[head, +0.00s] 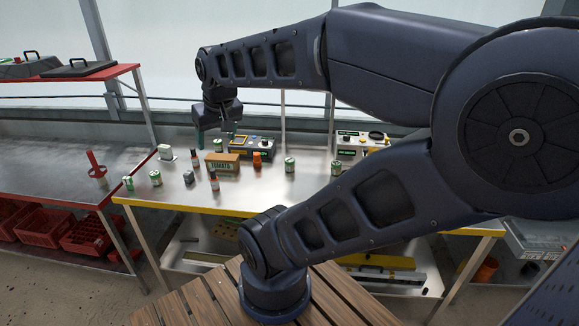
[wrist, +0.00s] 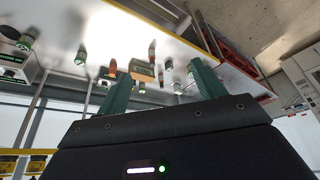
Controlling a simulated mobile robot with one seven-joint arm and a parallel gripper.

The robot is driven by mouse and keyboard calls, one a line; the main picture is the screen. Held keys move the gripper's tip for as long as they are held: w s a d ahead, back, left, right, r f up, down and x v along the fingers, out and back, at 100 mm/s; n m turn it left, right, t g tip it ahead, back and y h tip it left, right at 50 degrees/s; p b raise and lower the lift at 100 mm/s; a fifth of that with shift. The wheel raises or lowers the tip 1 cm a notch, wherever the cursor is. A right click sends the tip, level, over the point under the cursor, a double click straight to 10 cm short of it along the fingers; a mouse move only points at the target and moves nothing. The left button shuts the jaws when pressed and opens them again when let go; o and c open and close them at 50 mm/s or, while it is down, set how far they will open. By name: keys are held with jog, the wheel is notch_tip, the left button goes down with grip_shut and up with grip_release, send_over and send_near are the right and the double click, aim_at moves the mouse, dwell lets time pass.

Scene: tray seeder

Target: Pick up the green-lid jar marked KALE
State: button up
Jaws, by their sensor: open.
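Several small white-and-green jars stand on the steel table, and I cannot read which one is marked KALE. In the head view one jar (head: 155,178) and another jar (head: 128,183) are at the left, a third jar (head: 218,145) is behind the cardboard box, and two more are at the right, a nearer-centre jar (head: 290,165) and a far-right jar (head: 336,168). My gripper (head: 215,132) is open and empty above the back of the table, left of centre. In the wrist view its green fingers (wrist: 160,72) are spread, with jars such as this one (wrist: 80,56) beyond them.
Devices (head: 251,147) line the back. A red-edged table (head: 60,180) adjoins at left. The table's front right is largely clear.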

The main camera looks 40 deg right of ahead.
jog(key=shift+w, duration=0.1)
jog(key=w+d+f+m+g, duration=0.1)
jog(key=w+d+m, duration=0.3)
jog(key=w+d, duration=0.45)
jog(key=m+g, duration=0.4)
jog(key=m, duration=0.6)
send_over(290, 160)
jog(key=f, duration=2.4)
jog(key=shift+a+f, duration=0.3)
jog(key=shift+d+f, duration=0.25)
jog(key=shift+f, duration=0.2)
notch_tip(290, 160, down, 5)
jog(key=shift+r, duration=0.1)
jog(key=shift+w+d+f, duration=0.1)
jog(key=shift+w+f, duration=0.05)
jog(key=shift+f, duration=2.65)
jog(key=c, duration=1.1)
